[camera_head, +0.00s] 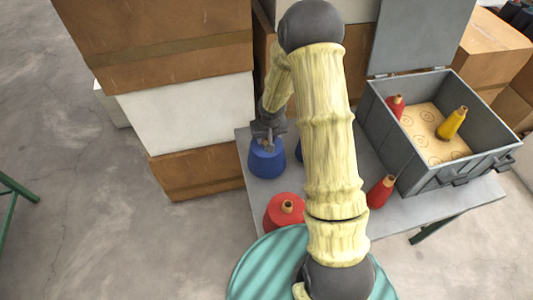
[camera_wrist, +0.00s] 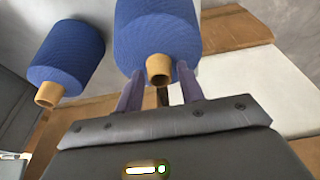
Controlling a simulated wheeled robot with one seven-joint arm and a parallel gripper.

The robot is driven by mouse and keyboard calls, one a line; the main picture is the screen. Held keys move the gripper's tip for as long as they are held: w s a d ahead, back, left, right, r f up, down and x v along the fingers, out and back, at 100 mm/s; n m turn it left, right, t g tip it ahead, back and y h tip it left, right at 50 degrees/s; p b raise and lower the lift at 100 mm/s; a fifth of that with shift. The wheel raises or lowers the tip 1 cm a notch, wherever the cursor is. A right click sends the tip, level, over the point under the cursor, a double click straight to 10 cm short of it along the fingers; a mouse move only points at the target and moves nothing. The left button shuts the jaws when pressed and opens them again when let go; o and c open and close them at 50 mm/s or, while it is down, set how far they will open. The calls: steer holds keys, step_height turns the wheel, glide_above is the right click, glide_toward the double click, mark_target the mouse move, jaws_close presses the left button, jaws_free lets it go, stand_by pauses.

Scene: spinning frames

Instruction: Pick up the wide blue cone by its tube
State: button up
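A wide blue cone (camera_head: 266,160) stands on the grey table near its left edge. My gripper (camera_head: 268,140) is over its top. In the wrist view the blue cone (camera_wrist: 157,30) has a tan tube (camera_wrist: 159,69) pointing toward my gripper (camera_wrist: 160,85). The two fingers are apart, one on each side of the tube, with visible gaps between them and the tube. A second blue cone (camera_wrist: 67,55) with a tan tube shows at the left of the wrist view. In the head view, my arm mostly hides a blue thing (camera_head: 299,152) right of the wide cone.
A wide red cone (camera_head: 285,212) and a narrow red cone (camera_head: 381,191) stand nearer the front. A grey open crate (camera_head: 455,172) at the right holds a red cone (camera_head: 395,107) and a yellow cone (camera_head: 452,123). Stacked boxes (camera_head: 196,125) rise close beside the table's left edge.

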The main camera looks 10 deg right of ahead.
jaws_close()
steer(key=shift+w+r, duration=0.1)
stand_by(1.1)
